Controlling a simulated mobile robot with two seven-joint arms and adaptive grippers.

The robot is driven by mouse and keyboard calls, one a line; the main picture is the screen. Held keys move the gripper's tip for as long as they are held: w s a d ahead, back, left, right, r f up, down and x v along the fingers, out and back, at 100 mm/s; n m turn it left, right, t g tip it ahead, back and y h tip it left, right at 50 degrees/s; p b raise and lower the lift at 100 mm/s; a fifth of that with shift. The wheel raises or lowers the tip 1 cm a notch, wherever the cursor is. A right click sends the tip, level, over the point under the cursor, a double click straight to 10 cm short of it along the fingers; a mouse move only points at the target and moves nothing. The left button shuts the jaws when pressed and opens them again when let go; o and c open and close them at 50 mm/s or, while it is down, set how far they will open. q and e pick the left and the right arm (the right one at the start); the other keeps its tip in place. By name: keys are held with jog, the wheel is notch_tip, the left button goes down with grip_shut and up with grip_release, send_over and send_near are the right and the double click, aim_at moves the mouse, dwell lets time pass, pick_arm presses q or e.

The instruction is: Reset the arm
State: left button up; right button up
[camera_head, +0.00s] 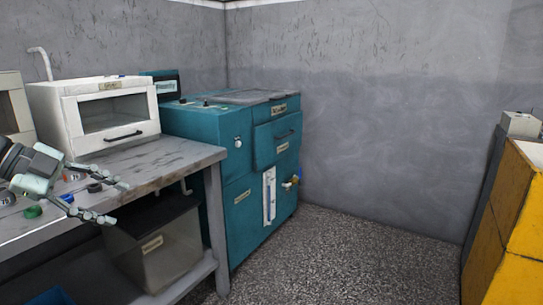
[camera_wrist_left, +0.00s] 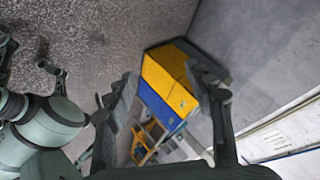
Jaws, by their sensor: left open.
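My left gripper (camera_head: 115,203) reaches in from the left over the grey workbench (camera_head: 170,165) in the head view. Its two fingers are spread apart with nothing between them. In the left wrist view the same open fingers (camera_wrist_left: 167,82) show, empty, with the floor and a yellow and blue unit (camera_wrist_left: 168,82) well beyond them. At the left of that view a pale green-grey part of my own body shows, with dark finger-like pieces near its top. I cannot tell whether these are my right gripper. The right gripper does not show in the head view.
A white oven-like box (camera_head: 110,112) stands on the bench, with small coloured knobs in front. A teal cabinet (camera_head: 235,170) stands beside the bench, and a grey bin (camera_head: 160,245) is below it. A yellow unit (camera_head: 515,230) stands at the right. The speckled floor (camera_head: 350,260) between is clear.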

pick_arm(q)
jog(key=w+a+f+n+t+y, duration=0.1)
jog(key=w+a+f+n+t, duration=0.3)
jog(key=f+n+t, duration=0.3)
jog(key=s+a+f+n+t+y, duration=0.1)
jog(key=s+a+f+n+y, duration=0.15)
jog(key=f, duration=0.35)
jog(key=s+a+f+n+y, duration=0.1)
jog(key=f+n+y, duration=0.2)
jog(key=f+y, duration=0.15)
jog(key=s+a+f+n+t+y, duration=0.1)
jog(key=a+f+n+y, duration=0.1)
jog(key=f, duration=0.4)
jog(key=s+d+f+n+g+y, duration=0.2)
jog(key=s+d+f+n+g, duration=0.15)
jog(key=s+f, duration=0.5)
jog(key=s+d+f+g+h, duration=0.2)
jog(key=s+d+f+g, duration=0.6)
jog(key=s+d+f, duration=0.5)
jog(key=shift+s+d+f+n, duration=0.15)
jog(key=shift+d+f+n, duration=0.15)
jog(key=shift+d+f, duration=0.15)
